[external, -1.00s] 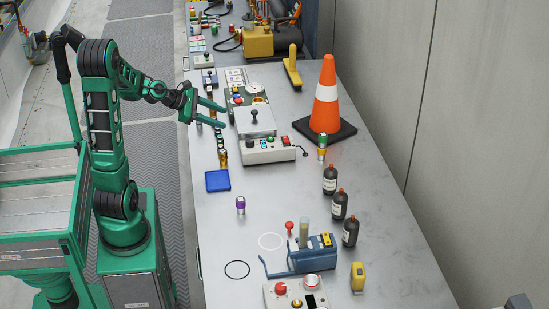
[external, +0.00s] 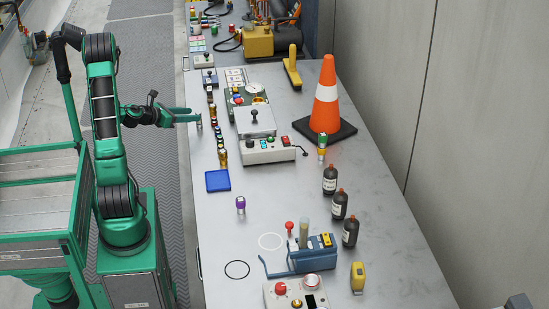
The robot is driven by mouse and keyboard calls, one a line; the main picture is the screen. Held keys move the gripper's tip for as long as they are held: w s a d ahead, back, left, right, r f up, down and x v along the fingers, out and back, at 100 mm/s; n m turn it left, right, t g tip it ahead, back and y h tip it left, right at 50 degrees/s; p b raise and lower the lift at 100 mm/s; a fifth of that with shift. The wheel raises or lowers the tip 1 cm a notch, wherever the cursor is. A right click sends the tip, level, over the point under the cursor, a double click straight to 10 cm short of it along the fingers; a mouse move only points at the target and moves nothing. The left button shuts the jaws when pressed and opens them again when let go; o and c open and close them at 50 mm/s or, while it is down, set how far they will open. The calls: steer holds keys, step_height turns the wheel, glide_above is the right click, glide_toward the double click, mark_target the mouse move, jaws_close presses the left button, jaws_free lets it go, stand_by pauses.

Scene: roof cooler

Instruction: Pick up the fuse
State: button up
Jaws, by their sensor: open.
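Several small cylinders that look like fuses (external: 222,158) stand in a row on the table, just left of the grey control box. A small grey cylinder (external: 199,125) stands apart at the table's left edge. A purple-topped cylinder (external: 240,205) and a green-and-yellow one (external: 322,148) stand elsewhere on the table. I cannot tell for sure which one is the fuse. My gripper (external: 197,114) is open, level and pointing right, at the table's left edge. Its fingertips overlap the top of the grey cylinder in the picture. I cannot tell whether they touch it.
The grey control box (external: 268,153) stands right of the row. An orange cone (external: 327,95), dark bottles (external: 339,206), a blue square pad (external: 217,181) and a blue device (external: 315,260) also occupy the table (external: 385,250).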

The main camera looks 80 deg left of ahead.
mark_target(200, 127)
steer(key=shift+s+f, duration=0.1)
steer(key=shift+f, duration=0.85)
steer(key=shift+x, duration=2.5)
steer(key=shift+r, duration=0.1)
jaws_close()
